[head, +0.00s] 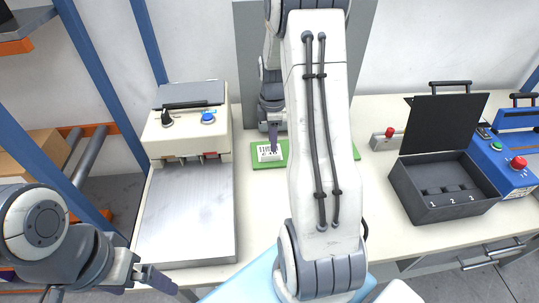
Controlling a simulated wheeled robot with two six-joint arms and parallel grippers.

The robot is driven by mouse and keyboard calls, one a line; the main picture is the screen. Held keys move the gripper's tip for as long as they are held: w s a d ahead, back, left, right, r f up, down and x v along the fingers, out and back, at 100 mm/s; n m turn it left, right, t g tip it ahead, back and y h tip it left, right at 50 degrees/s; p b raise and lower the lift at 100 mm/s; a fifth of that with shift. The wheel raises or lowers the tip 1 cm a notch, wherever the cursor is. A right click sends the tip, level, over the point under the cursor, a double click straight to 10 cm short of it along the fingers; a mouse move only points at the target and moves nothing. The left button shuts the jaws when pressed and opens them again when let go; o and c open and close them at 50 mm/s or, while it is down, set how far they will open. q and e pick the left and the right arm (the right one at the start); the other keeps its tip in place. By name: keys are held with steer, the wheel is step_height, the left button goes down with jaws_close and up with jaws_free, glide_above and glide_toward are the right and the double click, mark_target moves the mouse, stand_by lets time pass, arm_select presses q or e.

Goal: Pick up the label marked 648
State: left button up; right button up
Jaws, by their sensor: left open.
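A small white piece with black print (264,155), which looks like a label, is at the left end of the green mat (312,152) on the table. Its number is too small to read. My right gripper (273,142) points down at this piece, and a finger covers part of it. Only one finger shows clearly, so I cannot tell whether it grips the piece. My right arm hides the middle of the mat and anything there. My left gripper (148,284) is open and low at the left, in front of the table edge, away from the mat.
A white machine with a metal plate (188,215), a black knob and a blue button stands left of the mat. Right are an open black box (445,205) with slots numbered 1, 2, 3, a red-knobbed switch (388,138) and a blue device (510,165). Blue shelf posts stand far left.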

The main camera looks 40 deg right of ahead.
mark_target(271, 160)
steer(key=f, duration=0.6)
steer(key=shift+w+a+f+p, duration=0.15)
steer(key=shift+w+f+p, duration=0.1)
steer(key=shift+p, duration=0.1)
jaws_close()
